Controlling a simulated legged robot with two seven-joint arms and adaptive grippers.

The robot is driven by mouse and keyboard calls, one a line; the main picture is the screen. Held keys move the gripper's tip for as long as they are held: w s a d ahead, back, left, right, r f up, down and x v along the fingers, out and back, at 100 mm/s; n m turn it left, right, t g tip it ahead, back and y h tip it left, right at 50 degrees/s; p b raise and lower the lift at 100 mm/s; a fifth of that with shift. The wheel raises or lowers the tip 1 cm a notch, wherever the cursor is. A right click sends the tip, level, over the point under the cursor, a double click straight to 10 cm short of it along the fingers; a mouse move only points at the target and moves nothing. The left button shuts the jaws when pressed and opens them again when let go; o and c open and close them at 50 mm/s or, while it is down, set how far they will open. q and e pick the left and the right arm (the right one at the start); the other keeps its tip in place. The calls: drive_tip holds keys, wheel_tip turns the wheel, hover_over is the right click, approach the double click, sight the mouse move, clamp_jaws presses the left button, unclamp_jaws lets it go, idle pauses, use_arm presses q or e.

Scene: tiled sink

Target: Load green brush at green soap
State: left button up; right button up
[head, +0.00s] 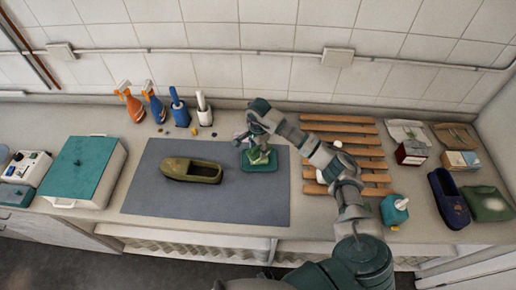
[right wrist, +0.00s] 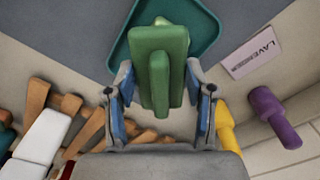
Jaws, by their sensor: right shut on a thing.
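My right gripper (head: 248,135) is above the teal tray (head: 277,158) at the right of the grey mat. In the right wrist view my right gripper (right wrist: 163,100) is closed around a green block-like thing (right wrist: 160,70), which I take to be the green brush. The teal tray (right wrist: 207,30) lies beyond it. A lighter green piece (right wrist: 162,20) shows behind the block's top; I cannot tell if it is the green soap or part of the brush. In the head view green shapes (head: 260,160) show on or just over the tray. My left gripper is not in view.
An olive shoe (head: 195,171) lies on the grey mat (head: 240,205). Wooden slats (head: 365,140) lie at the right, near a teal bottle (head: 394,210) and a dark blue shoe (head: 450,195). Spray bottles (head: 132,105) and brushes in holders (head: 180,112) stand behind. A teal-lidded box (head: 85,165) is left.

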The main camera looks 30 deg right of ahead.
drive_tip(key=shift+s+f+b, duration=0.1)
drive_tip(key=shift+f+b, duration=0.3)
drive_tip(key=shift+f, duration=0.1)
idle(1.4)
drive_tip(key=shift+r, duration=0.1)
drive_tip(key=shift+r+p, duration=0.6)
drive_tip(key=shift+r, duration=0.35)
drive_tip(key=shift+r+p, duration=1.35)
drive_tip(key=shift+r, duration=1.2)
